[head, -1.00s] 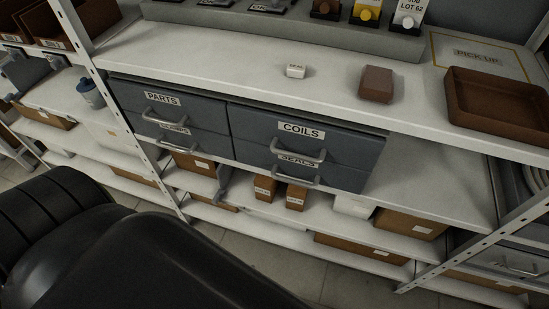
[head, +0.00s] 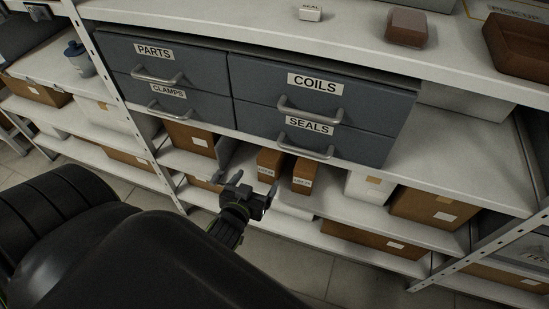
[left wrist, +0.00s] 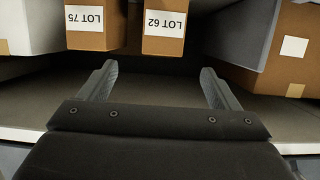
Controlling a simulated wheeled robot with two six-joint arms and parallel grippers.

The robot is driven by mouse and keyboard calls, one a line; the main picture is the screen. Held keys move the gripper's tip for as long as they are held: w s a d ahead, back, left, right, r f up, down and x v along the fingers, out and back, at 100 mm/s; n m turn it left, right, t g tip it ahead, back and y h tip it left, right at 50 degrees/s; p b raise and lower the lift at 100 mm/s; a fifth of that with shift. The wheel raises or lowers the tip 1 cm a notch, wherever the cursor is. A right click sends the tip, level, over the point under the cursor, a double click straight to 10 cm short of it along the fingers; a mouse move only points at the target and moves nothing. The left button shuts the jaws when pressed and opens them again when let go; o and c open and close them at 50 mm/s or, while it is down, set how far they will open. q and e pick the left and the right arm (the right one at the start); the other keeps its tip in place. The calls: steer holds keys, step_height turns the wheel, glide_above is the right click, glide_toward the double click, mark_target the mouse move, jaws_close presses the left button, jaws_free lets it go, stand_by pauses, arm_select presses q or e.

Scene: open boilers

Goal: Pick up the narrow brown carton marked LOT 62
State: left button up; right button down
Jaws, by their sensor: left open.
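The narrow brown carton marked LOT 62 (head: 267,161) stands on the shelf below the drawers, the left of two similar cartons in the head view. The left wrist view is upside down and shows its label and brown face (left wrist: 163,40) at the top. My left gripper (head: 249,188) is open and empty, in front of the shelf and a little below the carton in the head view. In the left wrist view its fingertips (left wrist: 158,70) are apart, with the carton ahead, roughly in line with the gap. My right gripper is not in view.
The LOT 75 carton (head: 303,176) stands close beside it. A grey divider (left wrist: 245,30) and a larger brown box (left wrist: 285,60) are on its other side. A white box (head: 366,187) stands beyond LOT 75. The drawer unit (head: 320,120) hangs above.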

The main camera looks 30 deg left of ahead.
mark_target(267, 164)
arm_select(q)
steer(key=b+x, duration=0.1)
steer(key=x, duration=0.7)
steer(key=shift+w+a+f+b, duration=0.15)
steer(key=shift+w+b, duration=0.15)
steer(key=shift+b, duration=0.05)
steer(key=b+x, duration=0.1)
steer(key=x, duration=0.4)
steer(key=shift+a, duration=0.15)
steer(key=shift+w, duration=0.15)
steer(key=c, duration=1.3)
steer(key=shift+c, duration=0.4)
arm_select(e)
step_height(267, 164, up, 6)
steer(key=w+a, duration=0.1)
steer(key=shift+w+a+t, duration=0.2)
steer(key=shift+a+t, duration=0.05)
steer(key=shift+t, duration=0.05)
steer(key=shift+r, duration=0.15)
